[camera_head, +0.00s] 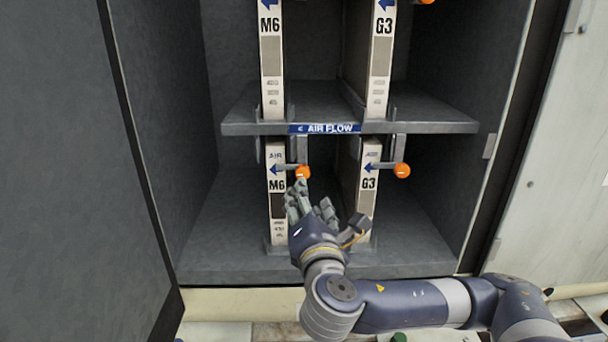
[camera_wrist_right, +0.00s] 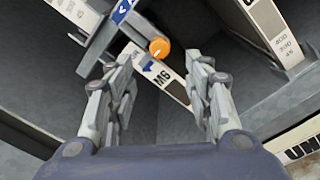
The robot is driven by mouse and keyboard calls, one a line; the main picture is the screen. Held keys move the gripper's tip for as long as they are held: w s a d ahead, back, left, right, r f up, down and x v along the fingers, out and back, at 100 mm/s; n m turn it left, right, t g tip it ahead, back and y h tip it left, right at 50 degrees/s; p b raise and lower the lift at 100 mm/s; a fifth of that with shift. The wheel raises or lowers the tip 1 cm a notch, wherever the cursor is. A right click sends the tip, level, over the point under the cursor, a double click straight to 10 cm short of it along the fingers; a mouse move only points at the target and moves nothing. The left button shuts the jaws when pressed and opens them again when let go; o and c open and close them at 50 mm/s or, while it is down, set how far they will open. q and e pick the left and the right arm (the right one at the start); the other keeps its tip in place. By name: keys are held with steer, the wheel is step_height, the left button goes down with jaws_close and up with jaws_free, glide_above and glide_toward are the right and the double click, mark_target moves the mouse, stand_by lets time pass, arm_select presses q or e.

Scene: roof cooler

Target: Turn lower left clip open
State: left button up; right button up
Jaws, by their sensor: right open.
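The lower left clip is a grey lever with an orange knob (camera_head: 303,173), set at the top front of the lower M6 filter (camera_head: 277,205). Its arm points sideways to the right, below the blue air flow label (camera_head: 325,128). My right gripper (camera_head: 312,200) is open and empty, in front of the filter just below the knob. In the right wrist view the knob (camera_wrist_right: 159,47) is seen beyond and between the open fingers (camera_wrist_right: 160,95), apart from them. My left gripper is in neither view.
The lower right clip has an orange knob (camera_head: 403,171) by the lower G3 filter (camera_head: 367,200). A grey shelf (camera_head: 450,121) carries upper M6 and G3 filters. Dark cabinet walls stand at both sides, with free room in front of the left compartment.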

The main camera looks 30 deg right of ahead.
mark_target(303, 175)
steer(key=p+x, duration=0.1)
steer(key=x, duration=0.5)
steer(key=shift+d+r+p, duration=0.15)
steer(key=shift+r+p, duration=0.1)
steer(key=shift+p, duration=0.1)
steer(key=x, duration=0.3)
steer(key=shift+w+f+p, duration=0.15)
steer(key=shift+w+p, duration=0.2)
steer(key=shift+p, duration=0.05)
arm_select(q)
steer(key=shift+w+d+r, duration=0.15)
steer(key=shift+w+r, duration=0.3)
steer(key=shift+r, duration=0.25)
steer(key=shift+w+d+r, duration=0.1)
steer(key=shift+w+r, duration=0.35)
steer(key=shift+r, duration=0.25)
arm_select(e)
steer(key=shift+w+d, duration=0.25)
steer(key=shift+w, duration=0.05)
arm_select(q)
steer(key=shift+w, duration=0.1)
arm_select(e)
steer(key=shift+f, duration=0.1)
steer(key=c, duration=1.1)
